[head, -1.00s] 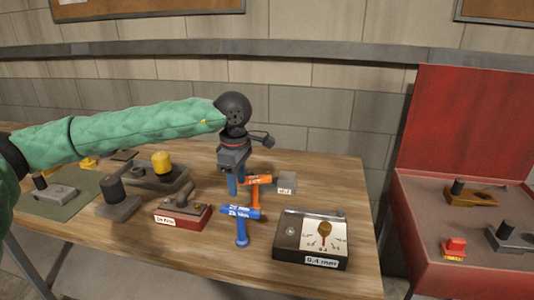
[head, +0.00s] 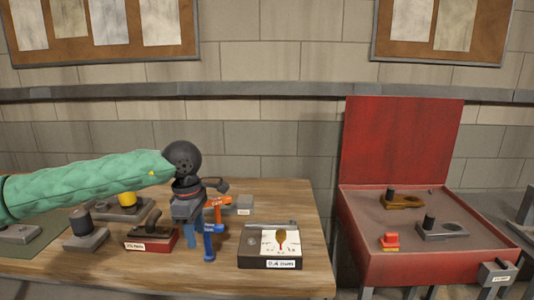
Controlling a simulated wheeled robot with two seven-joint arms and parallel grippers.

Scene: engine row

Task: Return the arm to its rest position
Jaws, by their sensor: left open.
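My left arm in its green sleeve comes in from the left in the head view. My left gripper (head: 193,237), with a black body and blue fingers, points down above the wooden table. It is open and I see nothing held in it. My right gripper is not in view.
The table (head: 180,275) also bears a dial gauge box (head: 270,262), a red-based block (head: 150,244), a dark cylinder on a grey base (head: 85,240) and a yellow-topped part (head: 127,196). An open red case (head: 400,268) with several parts stands at the right.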

